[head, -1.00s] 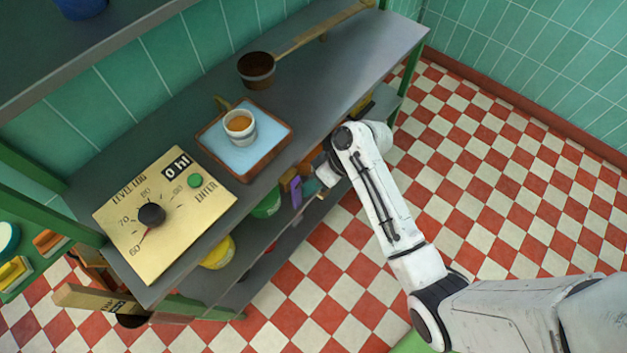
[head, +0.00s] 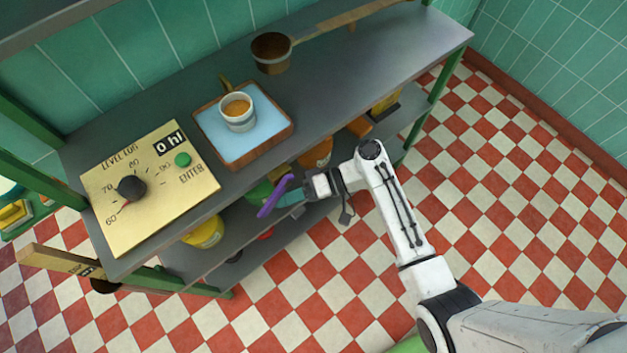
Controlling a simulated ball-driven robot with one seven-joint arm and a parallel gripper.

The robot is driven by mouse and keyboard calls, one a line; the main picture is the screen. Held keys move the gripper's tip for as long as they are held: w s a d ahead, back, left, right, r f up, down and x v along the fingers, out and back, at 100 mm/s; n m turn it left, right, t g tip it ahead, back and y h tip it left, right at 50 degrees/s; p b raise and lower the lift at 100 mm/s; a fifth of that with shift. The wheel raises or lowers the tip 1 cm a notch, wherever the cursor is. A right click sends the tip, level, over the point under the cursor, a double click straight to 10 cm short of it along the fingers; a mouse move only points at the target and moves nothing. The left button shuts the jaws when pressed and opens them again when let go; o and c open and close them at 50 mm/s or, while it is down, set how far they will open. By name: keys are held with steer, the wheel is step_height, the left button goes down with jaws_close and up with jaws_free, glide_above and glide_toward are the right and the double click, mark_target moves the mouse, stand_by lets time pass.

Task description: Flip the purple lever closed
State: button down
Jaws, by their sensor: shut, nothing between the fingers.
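The purple lever (head: 275,195) shows in the head view just in front of the bench's front edge, as a narrow slanted bar with its upper end leaning right. My gripper (head: 290,198) is at the right side of the lever, with its teal fingers shut and pointing left. The fingertips are at the lever or very close to it; I cannot tell whether they touch. The lever's mount is hidden, partly behind the lever and my gripper.
The bench top holds a gold dial panel (head: 150,215), a wood-framed blue tray (head: 212,124) with a cup (head: 238,122), and a copper ladle (head: 271,66). A yellow pot (head: 204,232) and a green pot (head: 258,193) are on the lower shelf. The floor at right is clear.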

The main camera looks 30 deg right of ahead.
mark_target(268, 207)
steer(key=a+m+y+b, duration=0.1)
steer(key=y+b, duration=0.1)
steer(key=shift+s+a+y, duration=0.1)
steer(key=shift+a+y, duration=0.3)
steer(key=y+b, duration=0.1)
steer(key=a+r+m+t+y+b, duration=0.1)
steer(key=shift+s+a+b, duration=0.1)
steer(key=shift+s+b, duration=0.05)
steer(key=shift+b, duration=0.25)
steer(key=shift+a+r+m+t+y+b, duration=0.5)
steer(key=shift+r+m+y+b, duration=0.1)
steer(key=shift+y, duration=0.4)
steer(key=shift+s+a+r, duration=0.1)
steer(key=shift+a+r, duration=0.15)
steer(key=shift+r, duration=0.2)
steer(key=shift+b, duration=0.3)
